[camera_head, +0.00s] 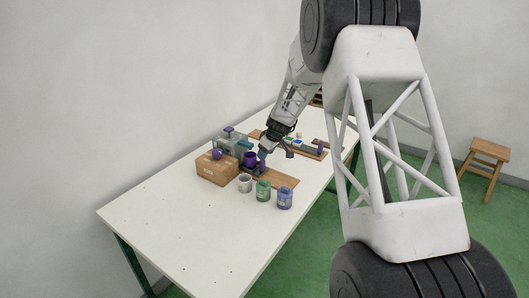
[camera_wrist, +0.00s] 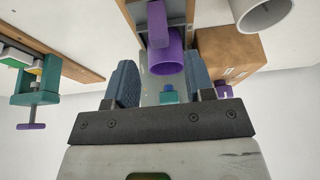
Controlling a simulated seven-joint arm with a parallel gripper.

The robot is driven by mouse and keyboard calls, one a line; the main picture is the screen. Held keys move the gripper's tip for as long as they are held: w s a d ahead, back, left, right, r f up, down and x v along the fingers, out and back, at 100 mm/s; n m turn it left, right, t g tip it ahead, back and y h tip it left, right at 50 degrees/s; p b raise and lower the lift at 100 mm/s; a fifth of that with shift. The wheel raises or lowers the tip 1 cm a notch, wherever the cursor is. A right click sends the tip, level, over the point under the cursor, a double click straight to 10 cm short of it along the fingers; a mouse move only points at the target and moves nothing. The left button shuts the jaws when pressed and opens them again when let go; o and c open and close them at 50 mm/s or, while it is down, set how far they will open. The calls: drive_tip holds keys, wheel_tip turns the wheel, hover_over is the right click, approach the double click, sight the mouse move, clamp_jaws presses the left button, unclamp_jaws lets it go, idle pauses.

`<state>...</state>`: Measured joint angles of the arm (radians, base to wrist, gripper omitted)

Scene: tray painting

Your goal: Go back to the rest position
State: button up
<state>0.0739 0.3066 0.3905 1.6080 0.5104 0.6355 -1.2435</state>
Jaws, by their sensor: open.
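My gripper (camera_head: 265,152) is over the middle of the white table (camera_head: 160,215), at the end of my arm, which reaches in from the upper right. In the wrist view its two blue-grey fingers (camera_wrist: 161,80) stand wide apart, and I see nothing gripped. A purple cup (camera_wrist: 167,58) lies beyond the fingertips in that view; in the head view a purple cup (camera_head: 250,159) is close beside the gripper. I cannot tell the exact gap. A wooden board (camera_head: 284,181) lies below and to the right of the gripper.
A cardboard box (camera_head: 214,172) stands left of the gripper, with a teal-and-grey device (camera_head: 230,142) behind it. White (camera_head: 245,184), green (camera_head: 263,191) and blue (camera_head: 285,199) pots stand in front. A teal clamp (camera_wrist: 40,88) shows at the wrist view's left. The table's front left is clear.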

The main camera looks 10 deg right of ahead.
drive_tip(key=shift+r, duration=0.1)
drive_tip(key=s+a+r+m, duration=0.1)
drive_tip(key=s+r, duration=0.6)
drive_tip(key=s, duration=0.3)
drive_tip(key=s+r+m+h, duration=0.1)
drive_tip(key=s+r+m, duration=0.1)
drive_tip(key=s+r, duration=0.6)
drive_tip(key=s+a+r+m, duration=0.1)
drive_tip(key=s+r, duration=0.4)
drive_tip(key=s, duration=0.7)
drive_tip(key=s+m+h, duration=0.2)
drive_tip(key=s+m, duration=0.3)
drive_tip(key=s, duration=2.5)
drive_tip(key=shift+s+d+r+g, duration=0.15)
drive_tip(key=shift+d+r+g, duration=0.15)
drive_tip(key=shift+d+r, duration=0.15)
